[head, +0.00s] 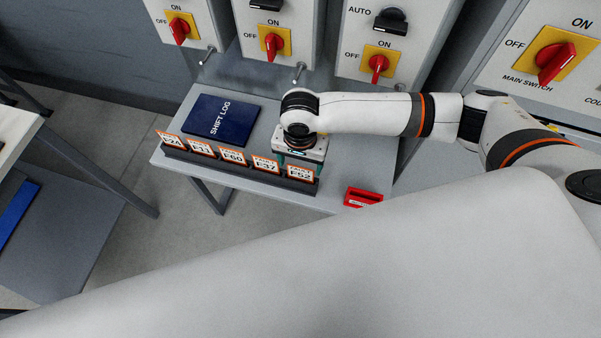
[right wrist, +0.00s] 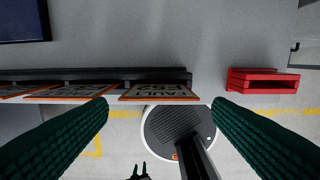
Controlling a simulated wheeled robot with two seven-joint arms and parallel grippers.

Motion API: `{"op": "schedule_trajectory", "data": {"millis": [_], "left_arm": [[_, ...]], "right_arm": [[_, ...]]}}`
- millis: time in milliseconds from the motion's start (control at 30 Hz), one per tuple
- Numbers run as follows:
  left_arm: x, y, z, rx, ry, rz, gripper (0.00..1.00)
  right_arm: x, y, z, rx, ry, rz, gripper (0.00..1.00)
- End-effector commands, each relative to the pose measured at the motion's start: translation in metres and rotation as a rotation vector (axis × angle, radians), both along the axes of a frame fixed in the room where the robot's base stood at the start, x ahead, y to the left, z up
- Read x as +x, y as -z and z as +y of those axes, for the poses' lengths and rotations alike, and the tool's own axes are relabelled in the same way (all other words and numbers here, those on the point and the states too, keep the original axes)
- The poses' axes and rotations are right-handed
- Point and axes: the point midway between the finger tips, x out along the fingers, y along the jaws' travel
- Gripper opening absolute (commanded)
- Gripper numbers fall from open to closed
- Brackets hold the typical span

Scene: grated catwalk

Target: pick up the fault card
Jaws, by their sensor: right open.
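Several orange-bordered fault cards stand in a dark rack (head: 240,172) along the front edge of the grey table. They read E24 (head: 171,141), E11 (head: 201,149), E60 (head: 233,157), E37 (head: 266,167) and E52 (head: 300,172). My right gripper (head: 301,158) is above the right end of the rack, just behind card E52. In the right wrist view its green ribbed fingers (right wrist: 161,103) are wide open. Card E52 (right wrist: 159,93) shows between and just beyond the fingertips, with nothing gripped. My left gripper does not show.
A dark blue shift log (head: 220,118) lies behind the rack. A small red holder (head: 363,198) sits to the right of the rack. Switch boxes with red knobs (head: 379,66) line the wall behind. Another table stands at the far left.

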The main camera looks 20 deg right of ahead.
Motion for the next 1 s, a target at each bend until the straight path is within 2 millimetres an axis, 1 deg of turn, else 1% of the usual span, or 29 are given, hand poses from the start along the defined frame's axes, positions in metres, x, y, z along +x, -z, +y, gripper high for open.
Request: {"op": "schedule_trajectory", "data": {"millis": [33,67,133,167,267,300,400,500,600,800,833,867,1000], "left_arm": [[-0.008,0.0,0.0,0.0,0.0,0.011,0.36],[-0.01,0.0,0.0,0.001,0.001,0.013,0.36],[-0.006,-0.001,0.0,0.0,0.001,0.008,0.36],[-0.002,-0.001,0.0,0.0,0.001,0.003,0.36],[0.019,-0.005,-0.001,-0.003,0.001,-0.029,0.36],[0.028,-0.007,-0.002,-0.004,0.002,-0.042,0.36],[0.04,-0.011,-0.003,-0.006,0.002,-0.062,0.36],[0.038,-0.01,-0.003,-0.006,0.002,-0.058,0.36],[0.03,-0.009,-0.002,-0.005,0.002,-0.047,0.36],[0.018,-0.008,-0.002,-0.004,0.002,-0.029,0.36],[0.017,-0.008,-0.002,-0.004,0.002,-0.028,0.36],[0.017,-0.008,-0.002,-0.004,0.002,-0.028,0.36],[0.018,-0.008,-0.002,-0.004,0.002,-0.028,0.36]], "right_arm": [[0.0,0.006,0.0,-0.001,0.0,0.001,0.75],[0.0,0.008,0.0,0.0,0.0,0.0,0.75],[0.0,0.012,0.0,0.0,-0.001,0.0,0.75],[0.0,0.014,0.0,0.0,-0.001,0.0,0.75],[-0.001,0.023,-0.001,-0.001,-0.001,0.0,0.75],[-0.001,0.029,-0.002,-0.001,-0.001,0.0,0.75],[-0.002,0.045,-0.002,-0.001,-0.001,0.0,0.75],[-0.002,0.058,-0.002,0.0,-0.001,0.0,0.75],[-0.002,0.064,-0.002,0.0,-0.001,-0.001,0.75],[-0.002,0.065,-0.002,0.001,-0.002,-0.002,0.75],[-0.002,0.065,-0.002,0.001,-0.002,-0.002,0.73],[-0.002,0.065,-0.002,0.001,-0.002,-0.002,0.68],[-0.002,0.065,-0.002,0.001,-0.002,-0.002,0.45]]}}
